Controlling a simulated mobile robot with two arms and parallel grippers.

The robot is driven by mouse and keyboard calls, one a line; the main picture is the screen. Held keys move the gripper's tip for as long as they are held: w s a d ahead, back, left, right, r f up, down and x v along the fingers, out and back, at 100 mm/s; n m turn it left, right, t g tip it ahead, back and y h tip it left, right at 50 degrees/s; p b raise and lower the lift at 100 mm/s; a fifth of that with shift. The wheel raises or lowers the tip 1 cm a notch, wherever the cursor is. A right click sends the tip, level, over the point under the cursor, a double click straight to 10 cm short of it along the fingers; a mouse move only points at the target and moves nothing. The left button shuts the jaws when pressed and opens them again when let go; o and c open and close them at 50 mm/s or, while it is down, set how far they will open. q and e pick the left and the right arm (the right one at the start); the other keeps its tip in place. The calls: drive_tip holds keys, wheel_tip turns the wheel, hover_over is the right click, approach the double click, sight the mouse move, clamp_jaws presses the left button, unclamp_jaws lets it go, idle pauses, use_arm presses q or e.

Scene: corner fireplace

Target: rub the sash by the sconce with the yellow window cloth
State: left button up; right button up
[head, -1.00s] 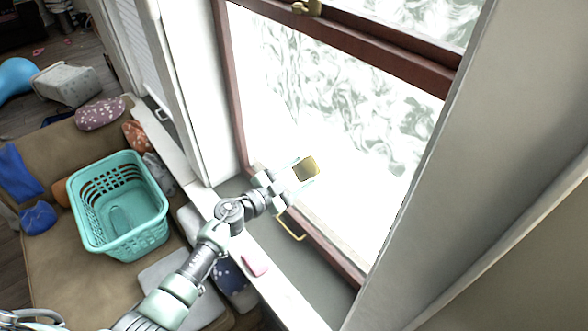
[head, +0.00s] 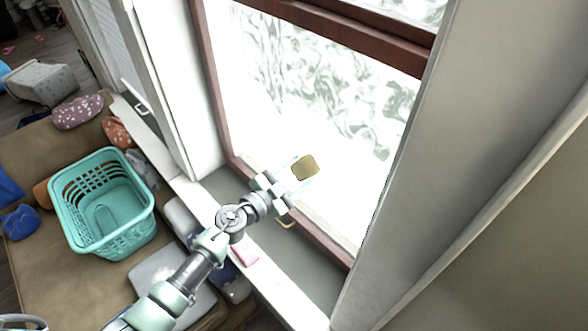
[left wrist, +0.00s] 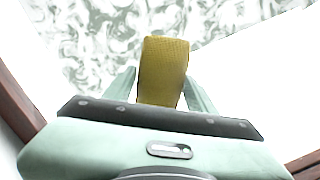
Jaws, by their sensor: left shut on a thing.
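The yellow window cloth (head: 305,168) is in my left gripper (head: 297,171), held out in front of the window glass. In the left wrist view the cloth (left wrist: 163,72) stands up between the two pale green fingers (left wrist: 162,92), which are shut on it. The sash (head: 300,100) has a dark red frame and a pane with smeary white and grey swirls on its upper part; the area around the cloth looks bright white. I cannot tell whether the cloth touches the glass. No sconce shows. My right gripper is not in view.
A brass handle (head: 286,222) is on the lower frame, just below my left wrist. A pink block (head: 245,253) lies on the white sill edge. A turquoise basket (head: 103,205) stands on a brown cushioned seat (head: 60,262) at left. A grey-white wall (head: 440,170) borders the window at right.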

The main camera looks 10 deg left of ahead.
sight(306, 172)
use_arm(q)
drive_tip(key=shift+s+d, duration=0.8)
drive_tip(key=shift+d, duration=0.25)
drive_tip(key=shift+r, duration=1.25)
drive_tip(key=shift+w+a+f+b, duration=0.1)
drive_tip(key=shift+w+a+b, duration=0.25)
drive_tip(key=shift+w+a, duration=0.55)
drive_tip(key=shift+w+a+b, duration=0.35)
drive_tip(key=shift+w+a, duration=0.8)
drive_tip(key=shift+a, duration=0.4)
drive_tip(key=shift+w+a+b, duration=0.4)
drive_tip(key=shift+w+a, duration=0.75)
drive_tip(key=shift+a, duration=0.45)
drive_tip(key=shift+w+a+b, duration=0.35)
drive_tip(key=shift+w+a, duration=0.8)
drive_tip(key=shift+a, duration=0.4)
drive_tip(key=shift+w+a+b, duration=0.45)
drive_tip(key=shift+w+a, duration=0.6)
drive_tip(key=shift+a, duration=0.3)
